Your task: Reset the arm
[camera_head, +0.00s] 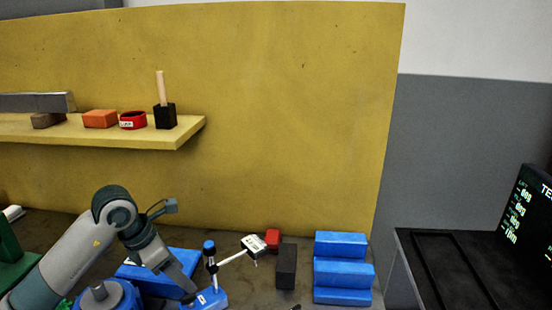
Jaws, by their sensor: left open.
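My left arm comes in from the lower left, grey with dark joints. My left gripper (186,284) points down and right, low in the picture, and is open. It is just left of a small stand with a blue base (211,299), a blue-topped post and a slanted rod. I cannot tell whether it touches the stand. A blue tilted plate (185,258) lies behind the gripper, partly hidden by my arm. A round blue part with a grey hub (100,291) sits below my arm, cut by the lower edge. My right gripper is not in view.
A yellow shelf (190,133) holds small items. A dark side table (445,270) and screen are far right.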

